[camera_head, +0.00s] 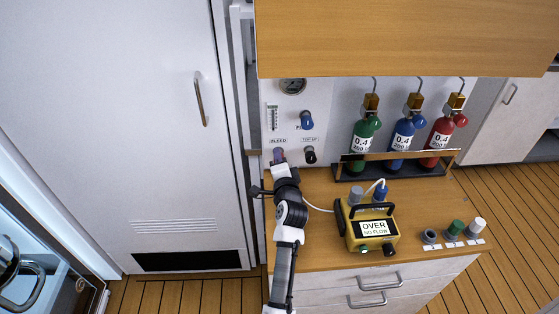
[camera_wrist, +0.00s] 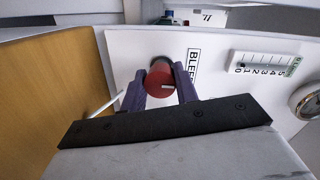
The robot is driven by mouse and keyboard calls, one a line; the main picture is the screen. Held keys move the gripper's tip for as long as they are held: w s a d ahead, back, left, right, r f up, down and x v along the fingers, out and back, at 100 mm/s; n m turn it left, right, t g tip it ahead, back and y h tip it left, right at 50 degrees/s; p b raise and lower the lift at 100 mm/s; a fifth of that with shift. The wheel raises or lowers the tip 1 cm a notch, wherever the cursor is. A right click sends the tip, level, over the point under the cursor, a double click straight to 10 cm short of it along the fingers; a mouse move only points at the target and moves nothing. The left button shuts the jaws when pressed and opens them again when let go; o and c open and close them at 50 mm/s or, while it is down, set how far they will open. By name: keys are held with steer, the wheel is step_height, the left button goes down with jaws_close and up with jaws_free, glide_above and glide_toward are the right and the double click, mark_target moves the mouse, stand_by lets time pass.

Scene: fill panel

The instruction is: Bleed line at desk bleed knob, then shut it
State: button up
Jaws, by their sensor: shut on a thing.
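The bleed knob (camera_wrist: 159,78) is red with a pale mark and sits on the white panel beside the BLEED label (camera_wrist: 193,66). My gripper (camera_wrist: 161,88) has its two purple fingers on either side of the knob and is shut on it. In the head view my gripper (camera_head: 278,156) reaches the panel under the BLEED label and hides the knob. A yellow meter (camera_head: 371,247) on the desk reads "OVER NO FLOW". A small flow scale (camera_wrist: 265,64) on the panel has a dark mark near its 0 end.
A round gauge (camera_head: 292,86), a blue knob (camera_head: 307,120) and a black knob (camera_head: 310,155) are also on the panel. Green (camera_head: 363,150), blue (camera_head: 402,146) and red (camera_head: 438,143) bottles stand in a rack at right. Three caps stand at the desk's front right. A white hose runs near my arm.

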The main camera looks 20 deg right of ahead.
steer(key=o, duration=1)
steer(key=shift+c, duration=0.2)
steer(key=b+v, duration=0.4)
steer(key=v, duration=0.9)
steer(key=shift+s, duration=0.4)
steer(key=shift+a, duration=0.1)
